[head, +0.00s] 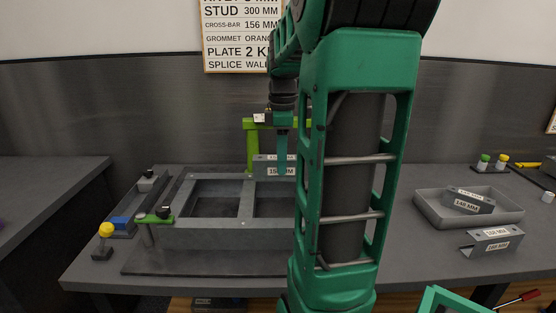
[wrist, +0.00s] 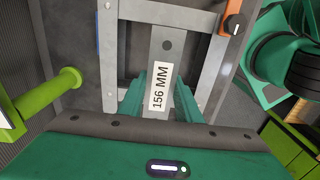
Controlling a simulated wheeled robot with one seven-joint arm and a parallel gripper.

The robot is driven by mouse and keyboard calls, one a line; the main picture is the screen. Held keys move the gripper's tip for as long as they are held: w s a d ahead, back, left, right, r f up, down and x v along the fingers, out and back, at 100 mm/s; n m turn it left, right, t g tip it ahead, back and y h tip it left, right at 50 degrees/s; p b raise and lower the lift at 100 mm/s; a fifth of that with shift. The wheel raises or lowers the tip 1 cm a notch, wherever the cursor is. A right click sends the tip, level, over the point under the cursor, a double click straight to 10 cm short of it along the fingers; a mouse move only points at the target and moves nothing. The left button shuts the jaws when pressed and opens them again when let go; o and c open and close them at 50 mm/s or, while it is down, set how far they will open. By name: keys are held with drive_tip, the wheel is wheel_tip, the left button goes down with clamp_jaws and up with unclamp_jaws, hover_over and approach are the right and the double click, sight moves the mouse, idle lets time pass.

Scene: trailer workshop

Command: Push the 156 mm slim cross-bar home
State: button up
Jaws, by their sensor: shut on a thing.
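The slim cross-bar is a grey metal bar with a white 156 MM label (wrist: 158,88). In the head view the cross-bar (head: 262,170) shows at the back of the grey frame (head: 215,233), partly hidden behind my arm. My gripper (wrist: 161,97) is shut on the cross-bar, with one green finger on each side of the label. In the wrist view the bar lies over the grey frame (wrist: 108,50), its far end near a crosswise rail. I cannot tell whether it is seated or held slightly above. In the head view my gripper (head: 283,165) points down, partly hidden.
A lime-green post (head: 250,150) stands behind the frame; a green clamp (head: 155,217) sits at its front left corner. An orange clamp (wrist: 236,22) with a black knob shows beside the bar. A grey tray (head: 428,207) holds a labelled bar; another bar (head: 493,241) lies in front.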

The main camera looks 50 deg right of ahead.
sight(281, 177)
drive_tip(key=shift+f, duration=2.8)
drive_tip(key=shift+s+f, duration=0.1)
drive_tip(key=shift+f, duration=3.85)
drive_tip(key=o, duration=1.2)
wheel_tip(281, 177, up, 11)
drive_tip(key=shift+f, duration=0.15)
